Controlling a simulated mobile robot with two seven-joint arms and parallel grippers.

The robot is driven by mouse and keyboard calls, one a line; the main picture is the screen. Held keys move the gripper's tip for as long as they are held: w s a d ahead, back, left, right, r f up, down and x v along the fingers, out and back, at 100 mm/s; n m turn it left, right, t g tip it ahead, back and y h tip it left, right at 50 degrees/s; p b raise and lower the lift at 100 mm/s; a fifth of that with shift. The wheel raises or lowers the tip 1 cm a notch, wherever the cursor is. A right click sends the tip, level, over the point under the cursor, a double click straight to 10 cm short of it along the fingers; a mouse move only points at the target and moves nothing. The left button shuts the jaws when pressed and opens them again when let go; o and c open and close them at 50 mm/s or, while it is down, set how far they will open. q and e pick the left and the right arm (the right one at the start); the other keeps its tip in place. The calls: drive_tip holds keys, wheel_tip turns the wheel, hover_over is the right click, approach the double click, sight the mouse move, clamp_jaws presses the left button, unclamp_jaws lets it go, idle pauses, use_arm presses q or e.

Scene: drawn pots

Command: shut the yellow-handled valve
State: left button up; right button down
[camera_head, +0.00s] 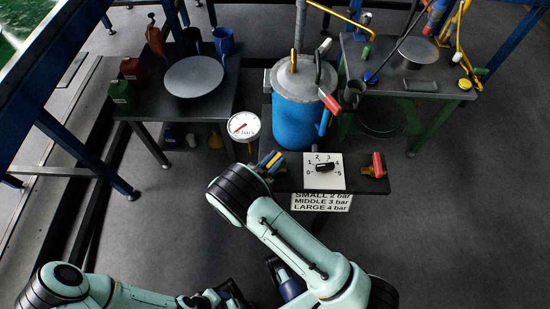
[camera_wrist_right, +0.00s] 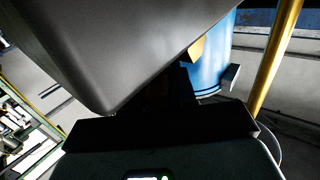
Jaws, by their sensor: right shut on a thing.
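The yellow-handled valve (camera_head: 273,160) is on the dark table in front of the blue tank, between the gauge and the dial plate. Only a small yellow part of its handle shows. My right gripper (camera_head: 267,164) is at this handle and shut on it, its jaws mostly hidden by my wrist. In the right wrist view a yellow piece (camera_wrist_right: 197,48) shows beside the dark finger, in front of the blue tank. A large grey part of the gripper blocks much of that view. My left arm comes in at the lower left; its gripper's jaws cannot be made out clearly.
The blue tank (camera_head: 294,122) stands behind the handle. A round gauge (camera_head: 244,126) is to the left. A dial plate (camera_head: 338,180) and a red-handled valve (camera_head: 376,165) are to the right.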

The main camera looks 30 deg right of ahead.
drive_tip(key=n+t+y+p, duration=0.1)
drive_tip(key=n+t, duration=0.1)
drive_tip(key=shift+t, duration=0.4)
drive_tip(key=shift+s+n+t+y+p, duration=0.1)
drive_tip(key=shift+n+t+y+p, duration=0.2)
drive_tip(key=shift+n+t+y, duration=0.7)
drive_tip(key=shift+f+n+t+y, duration=0.1)
drive_tip(key=shift+n+t+y, duration=1.6)
drive_tip(key=shift+t+y, duration=0.35)
drive_tip(key=shift+y, duration=0.35)
drive_tip(key=c, duration=1)
unclamp_jaws()
drive_tip(key=v, duration=1.3)
drive_tip(key=shift+a+b, duration=0.15)
drive_tip(key=shift+b, duration=0.15)
